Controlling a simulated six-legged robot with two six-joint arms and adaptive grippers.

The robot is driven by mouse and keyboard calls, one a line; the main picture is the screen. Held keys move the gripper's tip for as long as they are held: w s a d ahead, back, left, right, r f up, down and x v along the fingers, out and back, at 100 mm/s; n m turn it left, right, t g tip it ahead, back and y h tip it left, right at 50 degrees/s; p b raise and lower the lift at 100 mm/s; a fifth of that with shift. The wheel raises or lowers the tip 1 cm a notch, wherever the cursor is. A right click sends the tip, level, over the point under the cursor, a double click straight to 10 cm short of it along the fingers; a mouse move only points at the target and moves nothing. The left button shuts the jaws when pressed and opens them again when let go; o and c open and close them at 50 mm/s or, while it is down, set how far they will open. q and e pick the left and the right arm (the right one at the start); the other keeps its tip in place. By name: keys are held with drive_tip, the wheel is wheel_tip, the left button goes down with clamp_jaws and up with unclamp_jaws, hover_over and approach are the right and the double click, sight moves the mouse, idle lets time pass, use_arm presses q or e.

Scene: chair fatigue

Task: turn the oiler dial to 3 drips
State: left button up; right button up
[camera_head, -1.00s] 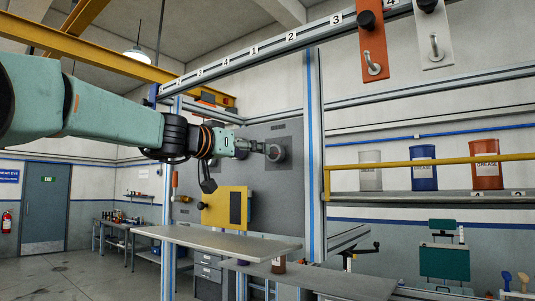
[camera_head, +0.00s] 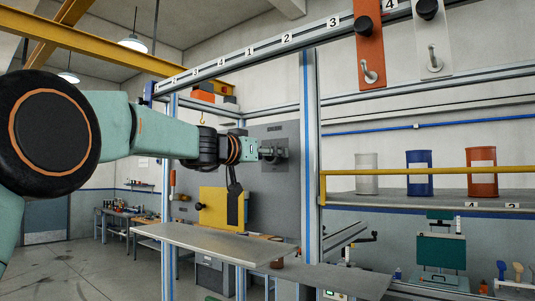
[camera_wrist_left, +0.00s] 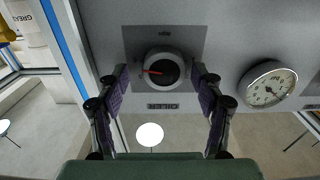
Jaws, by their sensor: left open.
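The oiler dial (camera_wrist_left: 163,68) is a round knob with a pale rim, a dark face and a red pointer toward the left of the picture. It sits on a darker square plate, with an upside-down OILER label (camera_wrist_left: 163,106) below it. My left gripper (camera_wrist_left: 160,78) is open, its purple-padded fingers on either side of the dial with gaps showing. In the head view my left gripper (camera_head: 272,153) is at the grey panel (camera_head: 275,195) and mostly hides the dial. The drip marks are too small to read. My right gripper is not in view.
A round white gauge (camera_wrist_left: 267,87) is beside the dial, to the right in the wrist view. A blue-striped post (camera_head: 312,150) stands right of the gripper. A pale table (camera_head: 215,243) lies below.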

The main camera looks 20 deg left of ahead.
use_arm(q)
drive_tip(key=shift+s+a, duration=0.15)
drive_tip(key=c, duration=0.3)
drive_tip(key=shift+w+a+f, duration=0.1)
drive_tip(key=shift+w+a, duration=0.15)
drive_tip(key=c, duration=0.3)
drive_tip(key=shift+d, duration=0.3)
drive_tip(key=c, duration=0.4)
drive_tip(key=shift+a, duration=0.15)
drive_tip(key=shift+c, duration=0.7)
